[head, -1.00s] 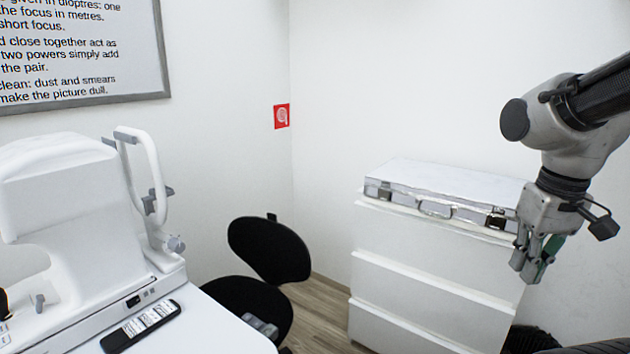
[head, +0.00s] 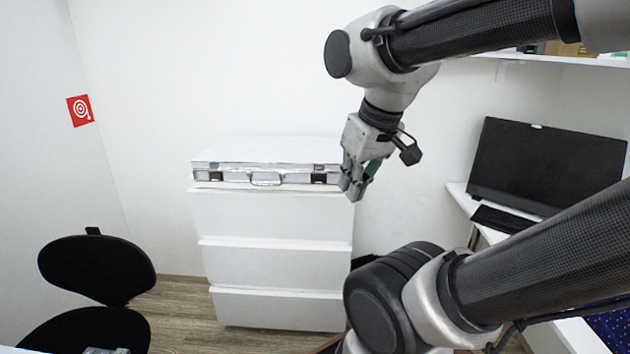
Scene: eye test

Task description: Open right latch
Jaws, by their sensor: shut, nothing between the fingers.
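A silver-white case (head: 265,152) lies closed on top of a white chest of drawers (head: 275,222). Its front carries a handle (head: 266,181) in the middle, a dark left latch (head: 215,176) and a dark right latch (head: 318,179). The right latch looks down, but it is too small to be sure. My gripper (head: 350,192) is at the right end of the case, a little right of the right latch, fingers pointing down. It is shut and empty. I cannot tell whether it touches the case.
A black chair (head: 97,268) stands at the lower left. At the right are a dark monitor (head: 545,165) and keyboard (head: 510,220) on a white desk. A red sign (head: 80,111) hangs on the left wall. The floor before the drawers is partly clear.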

